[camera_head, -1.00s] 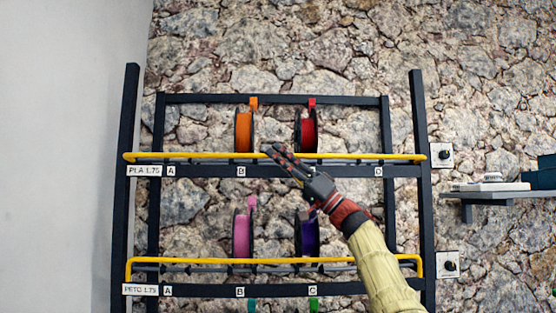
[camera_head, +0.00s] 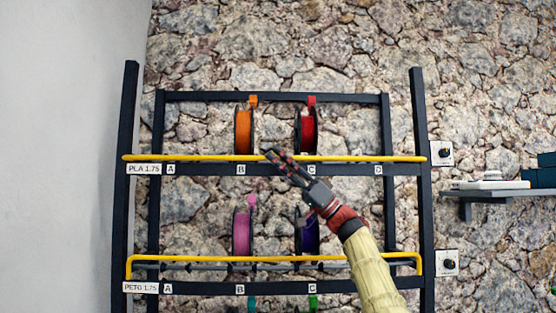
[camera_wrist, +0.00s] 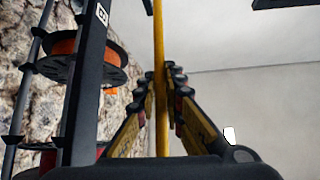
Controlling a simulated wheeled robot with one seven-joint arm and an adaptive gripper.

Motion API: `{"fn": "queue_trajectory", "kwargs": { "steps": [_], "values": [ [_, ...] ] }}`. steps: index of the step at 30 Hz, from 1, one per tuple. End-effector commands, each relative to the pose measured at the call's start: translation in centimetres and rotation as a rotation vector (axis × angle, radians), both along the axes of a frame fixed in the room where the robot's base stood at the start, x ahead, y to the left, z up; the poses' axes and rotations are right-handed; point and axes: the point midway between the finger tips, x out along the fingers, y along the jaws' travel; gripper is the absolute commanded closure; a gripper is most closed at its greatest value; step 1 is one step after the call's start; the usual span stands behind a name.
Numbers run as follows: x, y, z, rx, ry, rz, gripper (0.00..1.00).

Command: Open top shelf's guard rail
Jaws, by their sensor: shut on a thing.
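The top shelf's yellow guard rail (camera_head: 360,158) runs across the front of the shelf labelled PLA 1.75, low against the dark front beam. My gripper (camera_head: 273,156) reaches up from the lower right and is shut on the rail between labels B and C. In the wrist view the rail (camera_wrist: 159,35) passes lengthwise between the two dark fingers. An orange spool (camera_head: 244,131) and a red spool (camera_head: 308,131) stand on the top shelf behind the rail. The orange spool also shows in the wrist view (camera_wrist: 62,47).
The lower shelf has its own yellow rail (camera_head: 200,260), raised, with a pink spool (camera_head: 242,233) and a purple spool (camera_head: 306,236) behind it. My forearm crosses in front of this shelf's right part. A grey side shelf (camera_head: 490,197) juts out at the right.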

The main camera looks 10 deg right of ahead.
Motion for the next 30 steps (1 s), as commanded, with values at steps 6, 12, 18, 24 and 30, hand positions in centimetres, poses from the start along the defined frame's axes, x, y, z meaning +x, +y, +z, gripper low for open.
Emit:
{"fn": "queue_trajectory", "kwargs": {
  "steps": [6,12,18,24,30],
  "values": [
    [0.1,0.0,-0.1,0.0,0.002,-0.001,0.79],
    [0.0,0.0,0.0,0.0,0.001,-0.001,0.72],
    [0.0,0.0,0.0,0.0,0.001,-0.001,0.72],
    [-0.1,-0.6,-0.5,0.0,0.003,0.0,0.72],
    [-0.7,-2.3,-2.2,0.0,0.004,-0.002,0.72]
  ]
}}
